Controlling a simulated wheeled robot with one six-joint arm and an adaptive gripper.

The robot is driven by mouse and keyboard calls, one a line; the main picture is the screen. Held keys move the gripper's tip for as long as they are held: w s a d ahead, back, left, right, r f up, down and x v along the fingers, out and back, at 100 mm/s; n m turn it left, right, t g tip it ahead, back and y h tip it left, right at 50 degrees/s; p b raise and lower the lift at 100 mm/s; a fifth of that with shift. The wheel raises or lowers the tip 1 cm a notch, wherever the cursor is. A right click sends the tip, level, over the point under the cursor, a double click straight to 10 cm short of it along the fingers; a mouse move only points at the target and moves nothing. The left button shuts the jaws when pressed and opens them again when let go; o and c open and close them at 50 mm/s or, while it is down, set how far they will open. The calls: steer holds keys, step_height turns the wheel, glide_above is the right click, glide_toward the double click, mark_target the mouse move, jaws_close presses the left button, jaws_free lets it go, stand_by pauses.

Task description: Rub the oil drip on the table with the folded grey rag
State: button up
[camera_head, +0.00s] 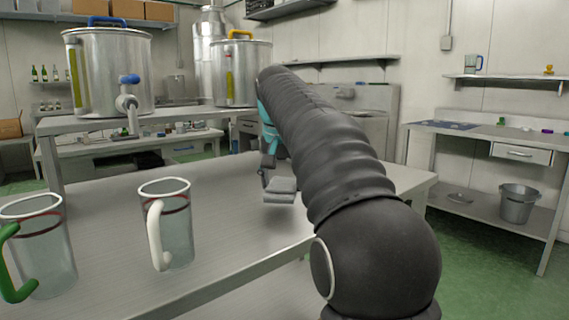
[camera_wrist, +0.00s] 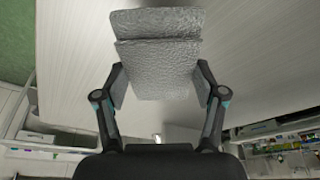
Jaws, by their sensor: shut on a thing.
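My gripper (camera_wrist: 158,85) is shut on the folded grey rag (camera_wrist: 158,50), with a finger on each side of it in the wrist view. The rag (camera_head: 280,189) also shows in the head view, at the end of my arm over the metal table (camera_head: 110,262). It looks a little above the tabletop, with a soft shadow below it. Part of my gripper is hidden behind my arm in the head view. I cannot make out the oil drip in either view; the rag or my arm may cover it.
Two glass jugs stand at the left front, one with a white handle (camera_head: 176,225) and one with a green handle (camera_head: 42,245). Steel tanks (camera_head: 112,72) (camera_head: 240,75) stand on a raised shelf behind. A side table (camera_head: 480,131) with a bucket (camera_head: 517,205) is at right.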

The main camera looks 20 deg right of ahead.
steer(key=shift+r, duration=2.15)
